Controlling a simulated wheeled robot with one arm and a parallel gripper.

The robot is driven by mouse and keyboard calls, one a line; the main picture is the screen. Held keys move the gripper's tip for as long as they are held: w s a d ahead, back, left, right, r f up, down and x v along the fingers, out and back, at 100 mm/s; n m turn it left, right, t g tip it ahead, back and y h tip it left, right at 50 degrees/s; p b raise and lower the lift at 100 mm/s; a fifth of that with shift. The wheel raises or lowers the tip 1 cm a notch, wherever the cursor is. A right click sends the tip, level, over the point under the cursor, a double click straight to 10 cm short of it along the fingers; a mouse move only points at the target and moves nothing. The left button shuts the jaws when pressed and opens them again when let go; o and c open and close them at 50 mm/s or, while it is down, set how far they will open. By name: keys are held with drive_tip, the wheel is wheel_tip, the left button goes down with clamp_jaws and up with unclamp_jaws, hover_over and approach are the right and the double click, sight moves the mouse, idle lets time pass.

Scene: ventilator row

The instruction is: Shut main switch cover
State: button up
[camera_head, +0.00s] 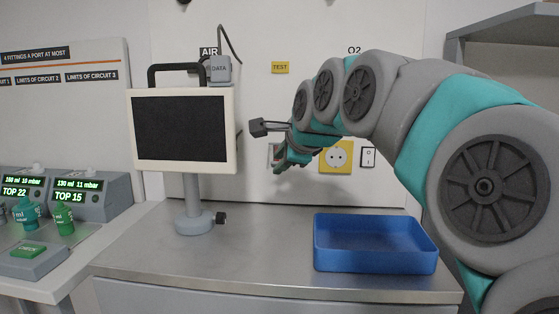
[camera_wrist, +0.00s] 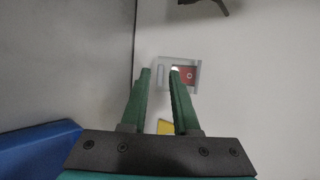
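The main switch (camera_wrist: 188,76) shows in the wrist view as a red part with a round white mark, set in a light grey housing (camera_wrist: 180,60) on the wall. The red part is uncovered on the side I see; I cannot make out which grey piece is the cover. My gripper (camera_wrist: 160,74) has its two green fingers apart with nothing visible between them. The right fingertip overlaps the housing in the picture; I cannot tell whether it touches. In the head view my gripper (camera_head: 288,160) is close to the wall and hides most of the switch.
A monitor (camera_head: 185,128) on a stand is left of my gripper. A blue tray (camera_head: 375,262) stands on the steel counter (camera_head: 250,262) below my arm. A yellow socket (camera_head: 337,157) and a light switch (camera_head: 368,157) are to the right on the wall.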

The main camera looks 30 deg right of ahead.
clamp_jaws()
drive_tip(key=shift+f, duration=0.15)
drive_tip(key=shift+w+d+f+n+t+h+b, duration=0.25)
drive_tip(key=shift+w+f+n+t+h+b, duration=0.25)
drive_tip(key=shift+t+b, duration=1)
drive_tip(key=shift+w+d+f+n+t+h+b, duration=0.25)
drive_tip(key=shift+f+t+b, duration=0.45)
drive_tip(key=shift+b, duration=1.55)
drive_tip(key=shift+w+d+f+n+t+h+b, duration=0.2)
drive_tip(key=shift+w+f+n+t+h+b, duration=0.3)
drive_tip(key=shift+t+b, duration=0.95)
drive_tip(key=shift+s+g+b, duration=0.2)
drive_tip(key=shift+g+b, duration=0.15)
drive_tip(key=shift+b, duration=0.1)
drive_tip(key=shift+o, duration=1.2)
unclamp_jaws()
